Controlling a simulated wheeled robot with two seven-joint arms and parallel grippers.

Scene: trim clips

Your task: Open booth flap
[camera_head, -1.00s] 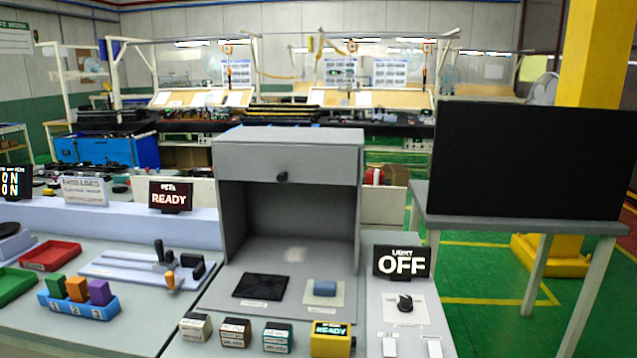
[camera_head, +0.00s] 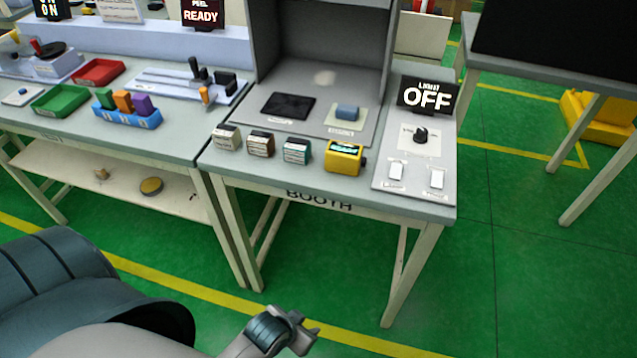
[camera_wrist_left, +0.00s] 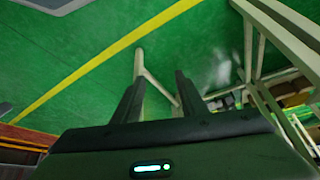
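The grey booth (camera_head: 385,60) stands on the table, its dark open front facing me. Its upper front panel with the round knob is cut off above the top edge of the head view, so I cannot tell the flap's state now. My left gripper (camera_head: 298,335) is low at the bottom of the head view, in front of and well below the table, away from the booth. In the left wrist view its two dark fingers (camera_wrist_left: 160,92) stand apart with nothing between them. My right gripper is in neither view.
A LIGHT OFF sign (camera_head: 427,96), knob (camera_head: 420,134) and switches are on the right. Green floor is clear in front.

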